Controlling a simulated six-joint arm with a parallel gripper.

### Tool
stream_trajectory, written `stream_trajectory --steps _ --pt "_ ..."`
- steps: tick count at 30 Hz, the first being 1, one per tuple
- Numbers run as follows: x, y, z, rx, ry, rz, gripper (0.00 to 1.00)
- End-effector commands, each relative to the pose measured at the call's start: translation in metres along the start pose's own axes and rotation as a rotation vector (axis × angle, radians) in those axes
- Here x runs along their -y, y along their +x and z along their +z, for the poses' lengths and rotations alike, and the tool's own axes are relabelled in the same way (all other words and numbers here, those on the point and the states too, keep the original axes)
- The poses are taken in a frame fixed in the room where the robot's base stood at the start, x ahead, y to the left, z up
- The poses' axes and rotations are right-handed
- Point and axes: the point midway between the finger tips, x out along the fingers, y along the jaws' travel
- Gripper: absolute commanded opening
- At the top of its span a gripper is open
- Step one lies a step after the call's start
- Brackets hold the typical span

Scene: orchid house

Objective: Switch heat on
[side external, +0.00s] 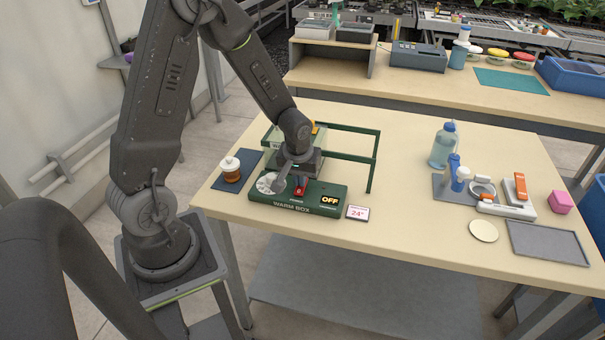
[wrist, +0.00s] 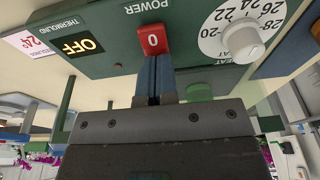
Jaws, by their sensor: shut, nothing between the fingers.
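The green warm box (side external: 310,207) stands on the table, with its front panel labelled WARM BOX in the side view. Its red power switch (wrist: 153,41) shows a white 0 under the word POWER. My gripper (wrist: 153,57) is shut and empty, with its blue fingertips at the edge of the red switch, touching or nearly so. The display (wrist: 82,45) reads OFF; it also shows in the side view (side external: 329,200). The white heat dial (wrist: 240,40) carries numbers in the twenties. In the side view my gripper (side external: 300,188) is over the panel and partly hides the switch.
A small card (side external: 357,213) reading 24° lies right of the box. A brown jar (side external: 231,172) stands on a dark mat at left. A green rail frame (side external: 372,165) rises behind the box. A bottle (side external: 442,146) and a grey tray (side external: 548,243) are at right; the table's middle is clear.

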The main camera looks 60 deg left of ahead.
Motion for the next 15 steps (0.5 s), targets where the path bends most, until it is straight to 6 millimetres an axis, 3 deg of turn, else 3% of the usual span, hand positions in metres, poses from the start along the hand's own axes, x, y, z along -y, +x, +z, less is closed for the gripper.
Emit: stream_trajectory --steps 15 --pt "-0.001 -0.0102 -0.0007 -0.009 -0.002 0.004 0.0"
